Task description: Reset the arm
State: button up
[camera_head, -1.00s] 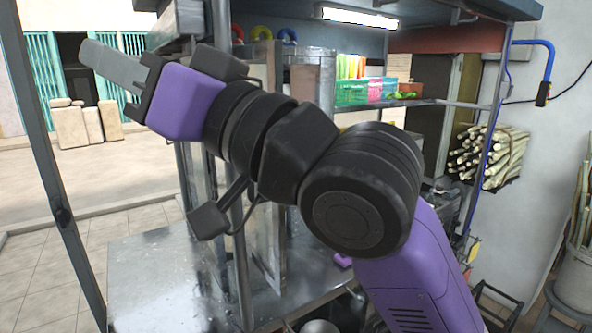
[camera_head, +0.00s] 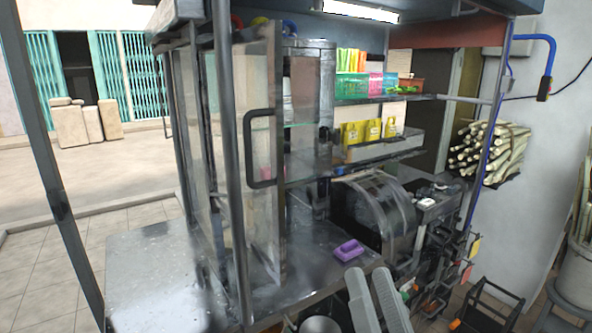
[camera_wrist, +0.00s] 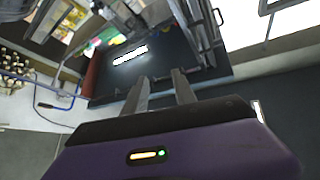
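My gripper (camera_head: 369,275) shows at the bottom of the head view, with its two grey fingers pointing up in front of the stall's metal counter. In the wrist view the fingers (camera_wrist: 161,79) stand apart with a gap between them and nothing in it. The rest of my arm is out of the head view.
A metal counter (camera_head: 150,280) carries a purple tray-like item (camera_head: 348,250) just above my fingertips. Behind are a glass panel with a black handle (camera_head: 250,150), the dark press machine (camera_head: 375,210) and a shelf. Sugarcane stalks (camera_head: 490,152) hang at right. The lit canopy lamp (camera_wrist: 130,55) shows in the wrist view.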

jog(key=s+d+f+n+g+h+b, duration=0.1)
jog(key=s+d+f+g, duration=0.2)
jog(key=s+f, duration=0.6)
jog(key=s+d+f+g+h+b, duration=0.1)
jog(key=s+d+f+g+h, duration=0.1)
jog(key=s+f, duration=0.7)
jog(key=s+d+f+n+g+h+b, duration=0.1)
jog(key=s+d+f+g, duration=0.3)
jog(key=s+f, duration=0.6)
jog(key=shift+s+d+n+h, duration=0.3)
jog(key=shift+s+d, duration=0.5)
jog(key=shift+s, duration=0.25)
jog(key=shift+f, duration=0.1)
